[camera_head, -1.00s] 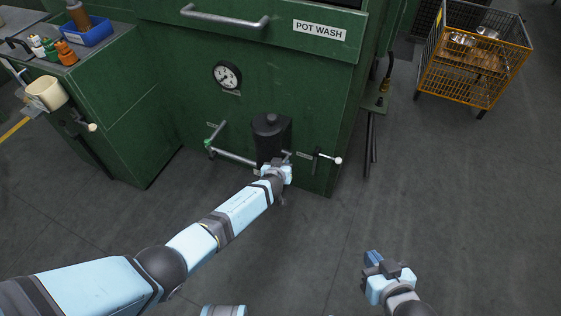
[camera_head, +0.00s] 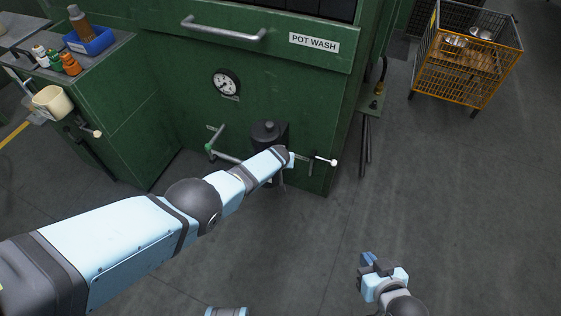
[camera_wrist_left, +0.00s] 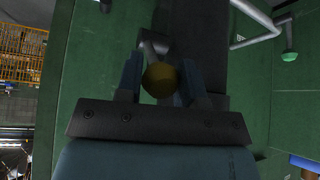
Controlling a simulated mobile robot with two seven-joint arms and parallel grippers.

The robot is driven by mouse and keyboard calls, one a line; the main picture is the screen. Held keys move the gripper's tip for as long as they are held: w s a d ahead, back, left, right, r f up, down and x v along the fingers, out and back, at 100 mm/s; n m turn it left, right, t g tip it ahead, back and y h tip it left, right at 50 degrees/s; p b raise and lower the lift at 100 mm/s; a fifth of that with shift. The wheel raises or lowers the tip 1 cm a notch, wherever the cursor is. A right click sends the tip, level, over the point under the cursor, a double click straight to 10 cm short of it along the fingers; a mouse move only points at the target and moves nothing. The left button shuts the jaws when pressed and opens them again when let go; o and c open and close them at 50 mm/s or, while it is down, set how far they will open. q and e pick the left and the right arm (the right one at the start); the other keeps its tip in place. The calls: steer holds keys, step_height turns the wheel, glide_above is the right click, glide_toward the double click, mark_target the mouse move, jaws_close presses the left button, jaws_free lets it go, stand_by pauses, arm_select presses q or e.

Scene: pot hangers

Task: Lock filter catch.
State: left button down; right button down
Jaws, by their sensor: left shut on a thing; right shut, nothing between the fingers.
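The dark filter housing (camera_head: 268,132) stands against the lower front of the green pot wash machine (camera_head: 285,80). My left arm reaches in front of it, and its wrist hides the catch and the left fingers in the head view. In the left wrist view, my left gripper (camera_wrist_left: 160,90) is shut on a round brass-coloured knob (camera_wrist_left: 159,80) at the end of a short grey lever (camera_wrist_left: 152,45), beside the dark housing (camera_wrist_left: 198,40). My right gripper (camera_head: 369,264) is shut and empty, over the floor at lower right.
A white-tipped lever (camera_head: 333,162) sticks out just right of my left wrist. A green-ended pipe (camera_head: 212,145) is left of the housing. An orange wire cart (camera_head: 466,70) stands at upper right. Floor between is clear.

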arm_select(q)
steer(key=shift+w+r, duration=0.15)
arm_select(e)
steer(key=shift+r, duration=0.1)
arm_select(q)
steer(key=c, duration=0.8)
jaws_free()
steer(key=shift+o, duration=0.2)
steer(key=shift+a, duration=0.15)
steer(key=shift+s+p, duration=0.2)
steer(key=shift+p, duration=0.15)
steer(key=p+v, duration=1.2)
steer(key=v, duration=0.1)
steer(key=shift+d+r, duration=0.25)
steer(key=shift+r, duration=0.05)
arm_select(e)
step_height(320, 180, up, 10)
steer(key=shift+s+d+f+n, duration=0.2)
steer(key=shift+s+d+n, duration=0.1)
steer(key=shift+s+d, duration=0.1)
